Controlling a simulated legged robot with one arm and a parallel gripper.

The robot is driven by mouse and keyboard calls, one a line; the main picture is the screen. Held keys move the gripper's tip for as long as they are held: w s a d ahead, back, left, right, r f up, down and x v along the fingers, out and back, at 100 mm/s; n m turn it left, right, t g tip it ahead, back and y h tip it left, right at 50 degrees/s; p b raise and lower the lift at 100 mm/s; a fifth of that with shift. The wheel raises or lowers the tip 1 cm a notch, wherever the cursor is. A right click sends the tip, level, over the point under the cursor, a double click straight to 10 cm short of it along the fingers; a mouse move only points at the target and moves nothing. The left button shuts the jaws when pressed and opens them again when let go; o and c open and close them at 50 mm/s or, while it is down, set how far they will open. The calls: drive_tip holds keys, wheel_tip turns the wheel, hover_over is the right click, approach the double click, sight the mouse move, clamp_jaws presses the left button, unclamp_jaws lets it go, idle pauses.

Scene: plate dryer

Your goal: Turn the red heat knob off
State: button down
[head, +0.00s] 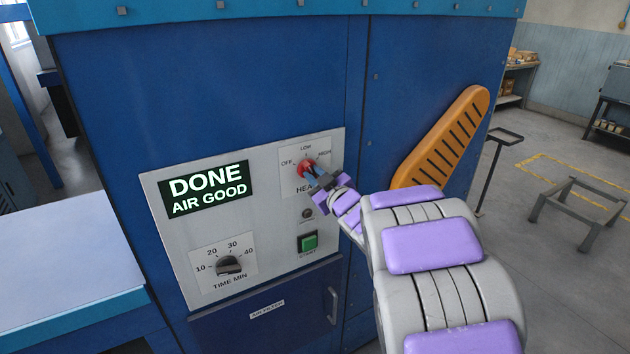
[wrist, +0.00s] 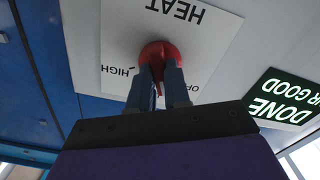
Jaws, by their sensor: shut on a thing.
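The red heat knob (head: 307,167) sits on a white plate marked OFF, LOW and HIGH, at the upper right of the grey control panel (head: 265,215). My gripper (head: 316,174) reaches it from the lower right, with its fingers at the knob. In the wrist view the knob (wrist: 160,54) is upside down, and the two dark fingers of my gripper (wrist: 162,80) are shut on it, one on each side. The fingers cover much of the knob, so its exact pointer setting is hard to tell.
A display (head: 207,190) reads DONE, AIR GOOD. A black time dial (head: 229,266) and a green start button (head: 307,242) are lower on the panel. An air filter door with a handle (head: 332,306) is below. An orange slotted part (head: 443,140) stands at the right.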

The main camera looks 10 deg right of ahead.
drive_tip(key=shift+f+n+b, duration=0.2)
drive_tip(key=shift+n+b, duration=0.45)
drive_tip(key=shift+n, duration=1)
drive_tip(key=shift+f+n+b, duration=0.2)
drive_tip(key=shift+n+b, duration=0.4)
drive_tip(key=shift+n, duration=1.05)
drive_tip(key=c, duration=1.1)
unclamp_jaws()
drive_tip(key=shift+r, duration=0.2)
drive_tip(key=shift+s+r, duration=0.1)
drive_tip(key=shift+s, duration=0.05)
